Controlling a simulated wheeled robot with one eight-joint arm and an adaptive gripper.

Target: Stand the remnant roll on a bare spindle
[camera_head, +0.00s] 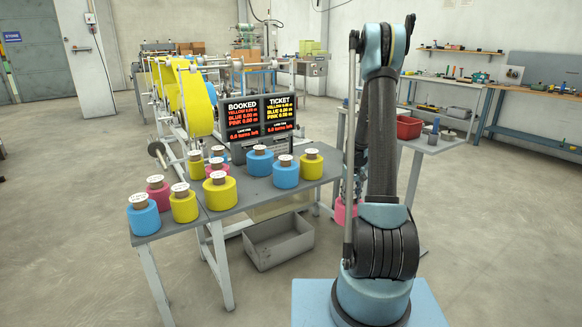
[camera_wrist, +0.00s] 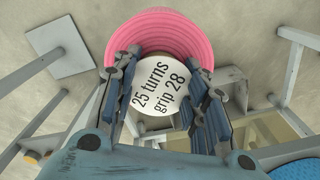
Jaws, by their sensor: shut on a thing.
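The roll in my gripper (camera_wrist: 162,70) is pink (camera_wrist: 160,28), with a white round core end (camera_wrist: 157,88) reading "25 turns grip 28". My fingers are shut on its core from both sides. In the head view a pink roll (camera_head: 342,213) shows partly behind my arm, off the table and near its right end; my gripper is mostly hidden there. Several blue (camera_head: 145,217), yellow (camera_head: 219,192) and pink rolls (camera_head: 160,196) with white-topped cores stand upright on the grey table (camera_head: 243,197). I cannot make out a bare spindle for certain.
A display (camera_head: 258,116) reading "BOOKED" and "TICKET" stands behind the rolls, with a yellow-web machine (camera_head: 196,100) beyond. A grey bin (camera_head: 278,242) sits on the floor by the table. A side table with a red bin (camera_head: 408,128) stands right of my arm. The front floor is clear.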

